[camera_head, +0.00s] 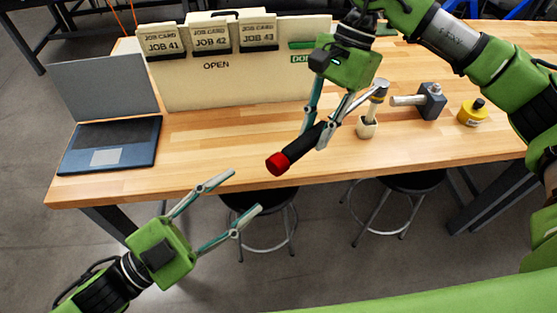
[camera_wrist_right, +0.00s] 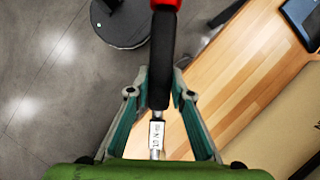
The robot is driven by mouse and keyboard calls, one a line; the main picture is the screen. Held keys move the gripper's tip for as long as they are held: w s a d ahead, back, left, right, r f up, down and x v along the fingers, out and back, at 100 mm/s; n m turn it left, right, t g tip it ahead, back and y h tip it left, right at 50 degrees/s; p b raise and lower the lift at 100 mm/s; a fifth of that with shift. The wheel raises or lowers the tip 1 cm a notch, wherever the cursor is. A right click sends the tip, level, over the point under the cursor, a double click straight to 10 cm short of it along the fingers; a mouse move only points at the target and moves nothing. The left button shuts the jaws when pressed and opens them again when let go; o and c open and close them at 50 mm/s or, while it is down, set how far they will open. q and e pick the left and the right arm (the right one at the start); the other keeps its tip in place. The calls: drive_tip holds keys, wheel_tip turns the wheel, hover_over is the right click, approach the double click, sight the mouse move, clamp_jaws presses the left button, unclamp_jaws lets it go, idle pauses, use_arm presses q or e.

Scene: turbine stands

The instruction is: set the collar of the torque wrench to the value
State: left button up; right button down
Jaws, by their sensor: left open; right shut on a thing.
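The torque wrench has a black handle (camera_head: 304,145) and a red end (camera_head: 277,164). My right gripper (camera_head: 317,134) is shut on it above the table's front edge, with the red end pointing down-left. In the right wrist view the black grip (camera_wrist_right: 160,60) runs up between the fingers. A silver shaft (camera_wrist_right: 157,135) with a small label lies below it, its marks too small to read. A silver head (camera_head: 379,88) shows beyond the gripper and looks like the wrench's far end. My left gripper (camera_head: 246,191) is open and empty, lower left of the red end.
A cream cup (camera_head: 367,128) stands below the silver head. A hammer (camera_head: 431,100) and a yellow container (camera_head: 472,113) stand to the right. A laptop (camera_head: 110,140) and a job-card board (camera_head: 230,80) are on the left and back. Stools (camera_head: 262,197) stand under the table.

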sight(272, 169)
use_arm(q)
drive_tip(key=shift+x, duration=3.3)
drive_tip(key=shift+c, duration=0.4)
